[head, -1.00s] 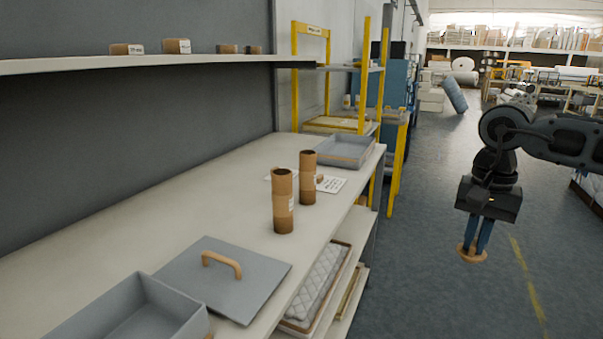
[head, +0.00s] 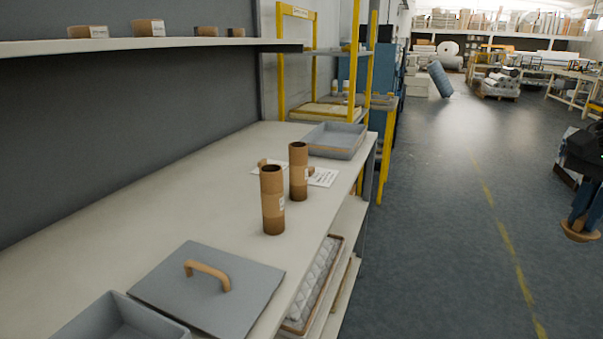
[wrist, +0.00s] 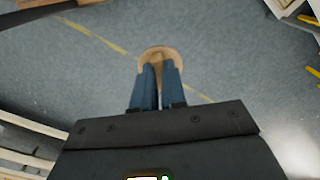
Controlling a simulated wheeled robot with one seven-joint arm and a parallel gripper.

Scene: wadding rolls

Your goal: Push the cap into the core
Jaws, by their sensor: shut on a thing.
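Two upright brown cardboard cores stand on the bench. The nearer core (head: 272,200) has an open top and a white label. The farther core (head: 298,172) stands just behind it to the right, also open at the top. My gripper (head: 581,222) is at the right edge of the head view, above the floor and well away from the bench. It is shut on a round tan cap (head: 580,233). In the wrist view the cap (wrist: 158,52) shows as a disc at the tips of the blue fingers, its middle partly hidden by them.
The bench (head: 160,205) holds a grey lid (head: 240,270) with a tan handle, a grey open tray (head: 105,325) in front and another grey tray (head: 335,140) at the far end. A wall shelf (head: 190,46) runs above. Open floor (head: 430,240) lies right of the bench.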

